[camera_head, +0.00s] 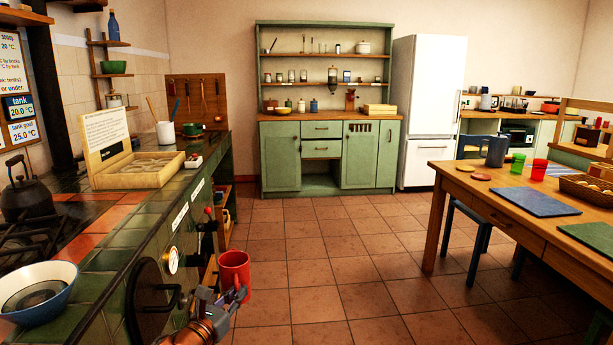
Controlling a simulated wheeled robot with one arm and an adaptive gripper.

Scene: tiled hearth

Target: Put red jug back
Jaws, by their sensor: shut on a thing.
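The red jug (234,266) is in the lower middle of the head view, upright, with its open top showing. My gripper (236,296) is shut on it, with the fingers at its lower right side. The jug is held over the floor, just right of the tiled hearth's front. Its base is partly hidden by my gripper.
The tiled hearth counter (120,222) runs along the left, with a kettle (23,190), a blue bowl (38,290) and a wooden tray (138,170). A wooden table (462,184) stands right. A green dresser (280,150) is at the back. The tiled floor (335,245) between is clear.

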